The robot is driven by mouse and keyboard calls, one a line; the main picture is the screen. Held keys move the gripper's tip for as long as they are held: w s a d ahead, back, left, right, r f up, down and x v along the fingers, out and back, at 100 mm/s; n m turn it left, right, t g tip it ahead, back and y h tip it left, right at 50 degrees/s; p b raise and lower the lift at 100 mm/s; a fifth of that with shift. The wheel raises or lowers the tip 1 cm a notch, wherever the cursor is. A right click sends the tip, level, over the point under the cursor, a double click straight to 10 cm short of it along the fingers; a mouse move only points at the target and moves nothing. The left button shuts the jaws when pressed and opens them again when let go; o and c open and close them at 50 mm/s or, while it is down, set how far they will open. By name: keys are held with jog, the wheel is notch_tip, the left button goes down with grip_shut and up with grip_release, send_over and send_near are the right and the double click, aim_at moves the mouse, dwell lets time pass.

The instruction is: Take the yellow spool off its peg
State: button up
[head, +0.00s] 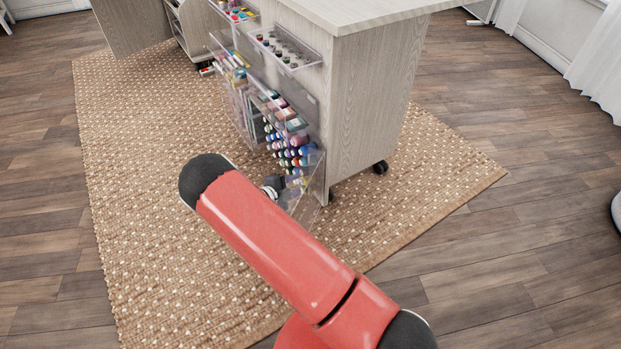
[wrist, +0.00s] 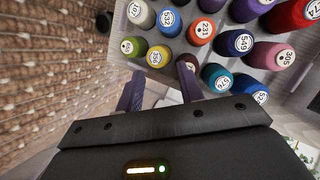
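The yellow spool (wrist: 158,55) shows in the wrist view with a round white number label on its end. It stands in a rack among other spools, between a green spool (wrist: 133,47) on its left and a dark purplish-brown spool (wrist: 186,62) on its right. My gripper (wrist: 161,73) is open and empty, its two dark fingers pointing at the rack. The yellow spool lies in line with the gap between them. The right fingertip overlaps the brown spool in the picture; I cannot tell whether they touch. The peg is hidden. In the head view my arm partly hides the rack's lower end.
Orange (wrist: 201,30), teal (wrist: 217,78) and several other spools crowd close around. In the head view clear bins (head: 285,50) hang above the spools on the cabinet (head: 375,95). The woven rug (head: 150,170) is open to the left.

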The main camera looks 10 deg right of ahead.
jog(key=x, duration=0.5)
jog(key=shift+w+a+f, duration=0.1)
jog(key=shift+a, duration=0.05)
jog(key=c, duration=0.6)
